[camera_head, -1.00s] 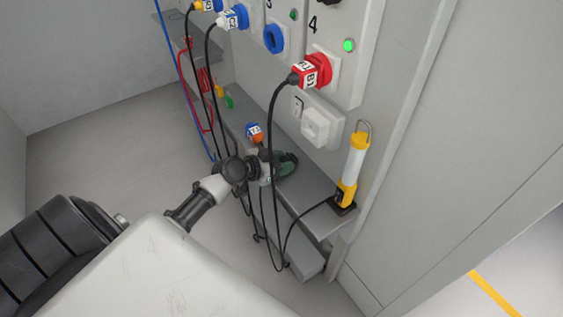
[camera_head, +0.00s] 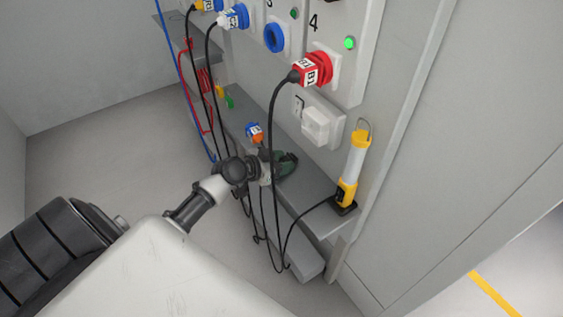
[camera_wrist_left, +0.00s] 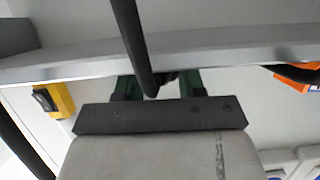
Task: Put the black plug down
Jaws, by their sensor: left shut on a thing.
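My left gripper (camera_head: 286,163) has green fingers and is low over the grey shelf, below the white socket (camera_head: 318,124). In the left wrist view the fingers (camera_wrist_left: 160,84) are shut on a small dark thing, probably the black plug (camera_wrist_left: 167,83), mostly hidden behind the gripper and a hanging cable. In the head view I cannot make out the plug itself. I cannot tell whether it touches the shelf (camera_head: 318,212). My right gripper is not in view.
A hand lamp (camera_head: 352,175) stands on the shelf right of the gripper. A black cable (camera_head: 273,150) from the red plug (camera_head: 308,73) hangs close by the gripper. An orange and blue plug (camera_head: 255,133) is left of it.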

